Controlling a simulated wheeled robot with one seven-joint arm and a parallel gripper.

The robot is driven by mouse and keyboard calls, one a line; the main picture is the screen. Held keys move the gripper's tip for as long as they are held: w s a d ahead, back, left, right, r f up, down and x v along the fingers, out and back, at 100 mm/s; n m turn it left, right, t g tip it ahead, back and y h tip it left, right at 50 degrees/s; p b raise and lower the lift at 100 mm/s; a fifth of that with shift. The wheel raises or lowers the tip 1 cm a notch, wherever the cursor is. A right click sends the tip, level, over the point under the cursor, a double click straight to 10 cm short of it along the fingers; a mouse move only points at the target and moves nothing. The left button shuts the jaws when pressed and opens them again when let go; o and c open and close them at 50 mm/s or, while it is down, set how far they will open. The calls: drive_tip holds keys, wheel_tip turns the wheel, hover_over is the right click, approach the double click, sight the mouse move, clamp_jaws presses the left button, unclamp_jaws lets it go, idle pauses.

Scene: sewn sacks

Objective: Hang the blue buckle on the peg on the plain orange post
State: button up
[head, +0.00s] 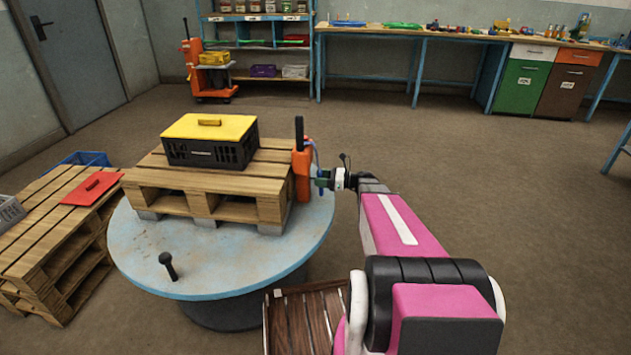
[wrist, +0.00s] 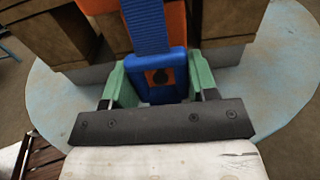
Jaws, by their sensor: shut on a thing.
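The plain orange post (head: 303,176) stands against the right end of a pallet, with a black upright piece on top. My gripper (head: 318,180) is at the post's right side, its green fingers pointing at it. In the wrist view my gripper (wrist: 155,80) is shut on the blue buckle (wrist: 147,91), one green finger on each side. A blue strap (wrist: 146,25) runs up from the buckle. Through the buckle's opening I see orange and a dark round shape, likely the peg (wrist: 159,76). I cannot tell whether it passes through the buckle.
The pallet (head: 190,186) bears a black crate (head: 215,150) with a yellow lid and sits on a round pale-blue table (head: 140,250). Another pallet stack (head: 30,240) is at left. The floor at right is clear.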

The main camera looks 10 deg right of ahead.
drive_tip(key=shift+w+a+f, duration=0.2)
drive_tip(key=shift+a+f, duration=0.1)
drive_tip(key=shift+a, duration=0.2)
drive_tip(key=shift+w+a+f, duration=0.15)
drive_tip(key=shift+a+f, duration=0.1)
drive_tip(key=shift+a, duration=0.25)
drive_tip(key=shift+f, duration=0.2)
drive_tip(key=o, duration=1)
